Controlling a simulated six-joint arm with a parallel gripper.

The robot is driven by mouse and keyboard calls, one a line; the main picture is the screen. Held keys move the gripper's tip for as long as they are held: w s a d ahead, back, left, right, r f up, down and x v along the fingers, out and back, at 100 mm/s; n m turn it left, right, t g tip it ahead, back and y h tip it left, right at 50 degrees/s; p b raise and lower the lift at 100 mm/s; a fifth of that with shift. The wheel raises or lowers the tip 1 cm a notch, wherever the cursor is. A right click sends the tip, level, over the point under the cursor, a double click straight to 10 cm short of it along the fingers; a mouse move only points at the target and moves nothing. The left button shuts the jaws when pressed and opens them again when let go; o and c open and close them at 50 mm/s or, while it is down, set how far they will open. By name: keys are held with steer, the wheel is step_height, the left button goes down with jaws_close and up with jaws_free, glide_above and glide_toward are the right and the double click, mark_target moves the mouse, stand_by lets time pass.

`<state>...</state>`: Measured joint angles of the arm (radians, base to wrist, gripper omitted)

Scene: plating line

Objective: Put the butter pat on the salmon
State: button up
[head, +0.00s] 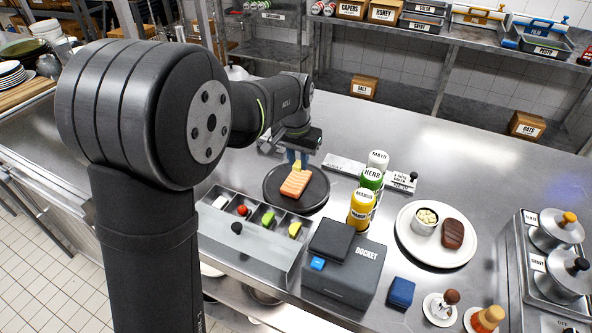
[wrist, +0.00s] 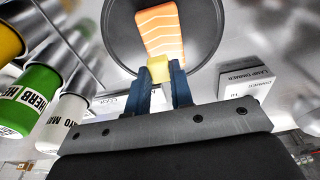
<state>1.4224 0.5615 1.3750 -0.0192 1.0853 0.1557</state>
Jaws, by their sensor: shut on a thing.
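The salmon (head: 294,184) is an orange fillet with pale stripes, lying on a round dark plate or pan (head: 318,201). It also shows in the wrist view (wrist: 161,32), inside the dark round rim (wrist: 112,35). My gripper (head: 297,160) has blue fingers and is shut on the yellow butter pat (head: 297,166). In the wrist view the butter pat (wrist: 159,68) sits between the fingertips (wrist: 160,78) and overlaps the salmon's near end. I cannot tell whether the butter touches the salmon.
Mayo (head: 377,160), herb (head: 371,180) and mango (head: 360,207) bottles stand right of the pan. A steel bin row (head: 247,247) and a docket box (head: 340,279) are in front. A white plate (head: 412,248) holds a brown steak (head: 453,233) and a cup.

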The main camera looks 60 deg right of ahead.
mark_target(296, 163)
steer(key=shift+w+d+f, duration=0.1)
steer(key=shift+w+f, duration=0.3)
steer(key=shift+f, duration=1.8)
steer(key=shift+f, duration=0.1)
steer(key=o, duration=0.7)
steer(key=r, duration=0.4)
steer(key=a+r, duration=0.1)
steer(key=r, duration=0.7)
steer(key=shift+a, duration=0.2)
